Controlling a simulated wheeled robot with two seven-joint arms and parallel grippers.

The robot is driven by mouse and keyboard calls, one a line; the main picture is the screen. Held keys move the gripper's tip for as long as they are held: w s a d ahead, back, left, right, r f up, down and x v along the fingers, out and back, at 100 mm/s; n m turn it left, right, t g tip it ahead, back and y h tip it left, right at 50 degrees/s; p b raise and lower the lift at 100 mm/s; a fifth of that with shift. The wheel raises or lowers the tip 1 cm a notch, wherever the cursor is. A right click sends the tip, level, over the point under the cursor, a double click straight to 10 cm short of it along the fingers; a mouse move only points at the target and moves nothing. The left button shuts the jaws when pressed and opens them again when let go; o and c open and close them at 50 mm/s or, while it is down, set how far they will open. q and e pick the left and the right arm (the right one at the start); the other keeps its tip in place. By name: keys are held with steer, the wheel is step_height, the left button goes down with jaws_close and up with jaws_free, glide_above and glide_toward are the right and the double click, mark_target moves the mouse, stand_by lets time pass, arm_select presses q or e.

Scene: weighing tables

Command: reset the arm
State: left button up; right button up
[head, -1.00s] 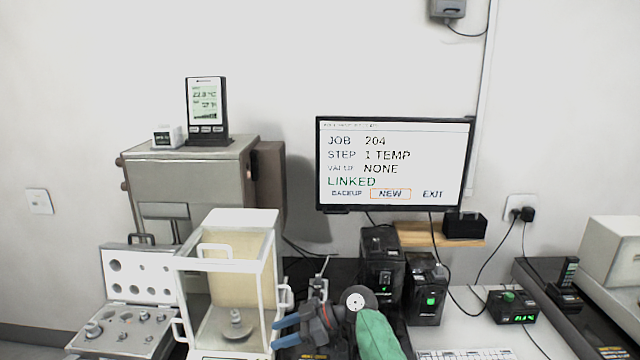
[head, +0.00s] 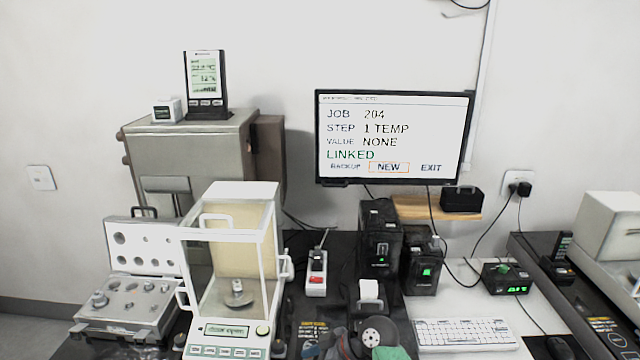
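One of my arms, which looks like the right one, shows at the bottom edge, with a dark round joint and a green sleeve. Its gripper (head: 335,347) is partly cut off by the frame, with a little blue on it, right of the balance, and no held object can be made out. I cannot tell whether it is open or shut. My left gripper is not in view.
A glass-walled balance (head: 222,332) stands left of the arm, a weight case (head: 130,310) farther left. Behind are a power strip (head: 316,275), black boxes (head: 380,245) and a monitor (head: 394,140) reading "1 TEMP". A keyboard (head: 465,334) lies to the right.

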steer(key=s+d+f+m+t+h, duration=0.2)
steer(key=s+d+f+m+h, duration=0.2)
steer(key=s+d+f+m, duration=0.55)
steer(key=s+d+m+h, duration=0.2)
steer(key=s+d+h, duration=0.4)
steer(key=s+d, duration=1)
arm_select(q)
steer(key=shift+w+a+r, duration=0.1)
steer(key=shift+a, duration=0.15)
arm_select(e)
steer(key=s+a+f, duration=0.1)
steer(key=s+f, duration=0.1)
steer(key=f, duration=1.1)
steer(key=s+a+f+g, duration=0.1)
steer(key=s+a+f, duration=0.1)
steer(key=f, duration=1.2)
steer(key=s+a+f+g, duration=0.1)
steer(key=s+f, duration=0.2)
steer(key=f, duration=1.1)
steer(key=shift+s+a, duration=0.2)
steer(key=shift+s, duration=0.05)
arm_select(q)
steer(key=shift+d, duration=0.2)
arm_select(e)
steer(key=shift+m, duration=0.25)
